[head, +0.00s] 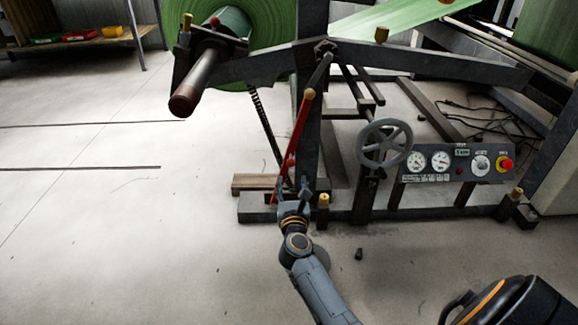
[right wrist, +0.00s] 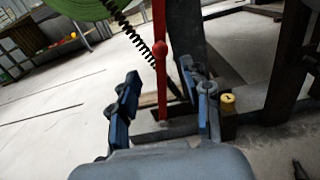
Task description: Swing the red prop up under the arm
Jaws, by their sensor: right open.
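The red prop (head: 296,135) is a slim bar with a tan upper end, leaning beside the dark upright of the machine frame. Its lower end is near the frame's foot, and its upper end is below the dark steel arm (head: 250,68). The right wrist view shows the prop (right wrist: 160,85) with its red ball knob (right wrist: 159,48). My right gripper (head: 292,190) is at the prop's lower part. Its blue-padded fingers are open (right wrist: 163,108), one on each side of the prop in the picture, with gaps visible. My left gripper is out of view.
A green roll (head: 265,35) on a spindle (head: 200,78) hangs at the arm's left end. A black spring (head: 264,125) runs down left of the prop. A handwheel (head: 384,143) and a gauge panel (head: 455,164) stand to the right. The floor at left is clear.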

